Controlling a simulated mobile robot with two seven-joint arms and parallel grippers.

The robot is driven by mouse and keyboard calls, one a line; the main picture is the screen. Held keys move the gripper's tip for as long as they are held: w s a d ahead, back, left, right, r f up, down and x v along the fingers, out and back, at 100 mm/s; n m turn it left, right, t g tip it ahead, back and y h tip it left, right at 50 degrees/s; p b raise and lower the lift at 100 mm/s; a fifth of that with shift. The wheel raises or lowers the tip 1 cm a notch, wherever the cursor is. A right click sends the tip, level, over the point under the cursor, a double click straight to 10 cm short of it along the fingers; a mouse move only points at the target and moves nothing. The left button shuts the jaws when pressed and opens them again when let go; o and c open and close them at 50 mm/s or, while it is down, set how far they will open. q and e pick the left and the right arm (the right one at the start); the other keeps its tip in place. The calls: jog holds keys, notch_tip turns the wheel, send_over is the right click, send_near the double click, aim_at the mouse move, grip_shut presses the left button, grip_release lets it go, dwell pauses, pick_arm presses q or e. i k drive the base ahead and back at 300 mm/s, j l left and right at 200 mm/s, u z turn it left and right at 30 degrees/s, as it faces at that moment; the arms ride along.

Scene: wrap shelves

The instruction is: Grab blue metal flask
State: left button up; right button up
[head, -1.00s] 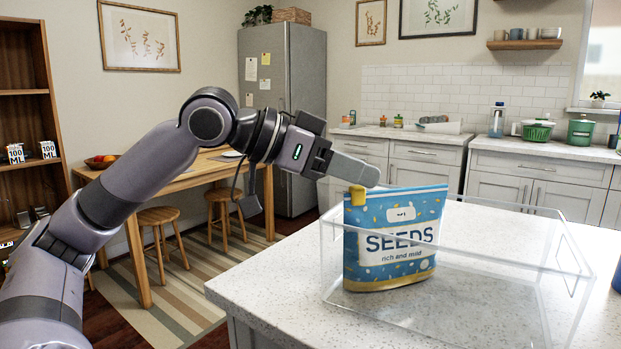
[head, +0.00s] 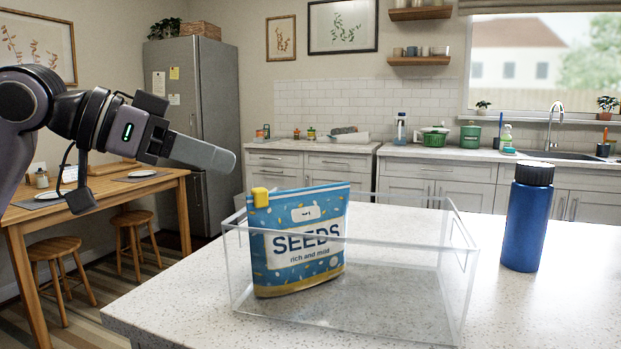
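The blue metal flask (head: 527,222) stands upright on the white speckled counter at the right of the head view. It has a black lid, and nothing touches it. My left gripper (head: 218,156) is at the left, up above the counter's left part and far from the flask. Its grey fingers are seen from the side, so I cannot tell whether they are open or shut. No object shows in them. My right gripper is not in view.
A clear open tray (head: 400,321) on the counter (head: 180,312) holds a blue SEEDS bag (head: 300,262) with a yellow clip. The tray lies between my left gripper and the flask. The counter around the flask is clear.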

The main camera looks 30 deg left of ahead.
aim_at(529, 207)
jog(key=k+j, duration=0.7)
jog(key=k, duration=0.2)
